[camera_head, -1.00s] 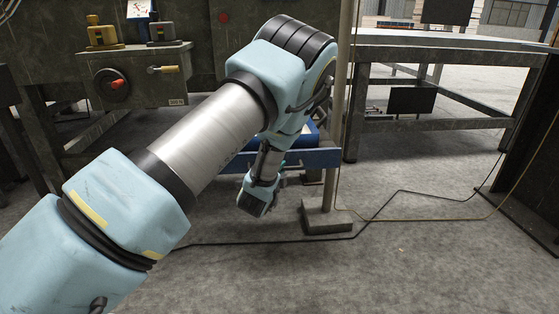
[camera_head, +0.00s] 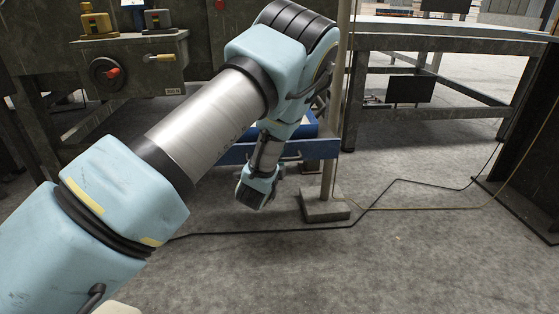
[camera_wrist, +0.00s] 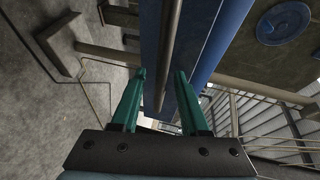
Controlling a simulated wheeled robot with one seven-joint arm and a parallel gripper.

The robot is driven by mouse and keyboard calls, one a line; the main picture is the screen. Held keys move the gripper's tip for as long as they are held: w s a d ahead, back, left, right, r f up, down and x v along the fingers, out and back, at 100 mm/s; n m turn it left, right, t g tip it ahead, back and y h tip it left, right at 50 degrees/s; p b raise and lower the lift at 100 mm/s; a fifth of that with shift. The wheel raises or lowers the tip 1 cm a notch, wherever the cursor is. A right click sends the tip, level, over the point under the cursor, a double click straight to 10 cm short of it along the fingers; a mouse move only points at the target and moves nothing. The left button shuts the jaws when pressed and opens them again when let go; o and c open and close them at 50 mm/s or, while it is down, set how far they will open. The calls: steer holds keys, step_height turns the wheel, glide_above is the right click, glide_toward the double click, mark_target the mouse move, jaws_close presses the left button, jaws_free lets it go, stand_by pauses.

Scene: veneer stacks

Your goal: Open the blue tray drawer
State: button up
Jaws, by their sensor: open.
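The blue tray drawer (camera_head: 318,149) shows in the head view low under the dark bench, partly hidden behind my arm. In the wrist view its blue front (camera_wrist: 207,45) runs down from the top, with a long dark bar handle (camera_wrist: 170,40) along it. My gripper (camera_wrist: 160,74) has two green fingers that are apart. The bar passes between the fingertips in the picture, apparently not clamped. How deep the fingers reach around it I cannot tell. In the head view my wrist hangs before the drawer's front and the fingers are not clear.
A thin post on a square foot (camera_head: 325,206) stands close to the right of my wrist. Cables (camera_head: 400,190) lie on the floor. A machine box with a red knob (camera_head: 113,72) is at the left.

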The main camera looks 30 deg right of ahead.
steer(key=p+v, duration=0.1)
steer(key=v, duration=1)
stand_by(0.3)
steer(key=w+a+r+n+g+y, duration=0.1)
steer(key=w+a+n+y, duration=0.3)
steer(key=a+n, duration=0.4)
steer(key=w+a+r+n+g+y, duration=0.15)
steer(key=w+a+n+y, duration=0.4)
steer(key=a, duration=0.55)
steer(key=s+a+r+n+g+y+p, duration=0.1)
steer(key=s+a+r+n+g, duration=0.2)
steer(key=s+a+r+n, duration=0.5)
steer(key=s+a+r+n+g+y+p, duration=0.15)
steer(key=s+a+n+g, duration=0.35)
steer(key=a, duration=0.7)
step_height(320, 180, up, 29)
steer(key=m+t+p, duration=0.1)
steer(key=p, duration=2.6)
steer(key=shift+s, duration=0.45)
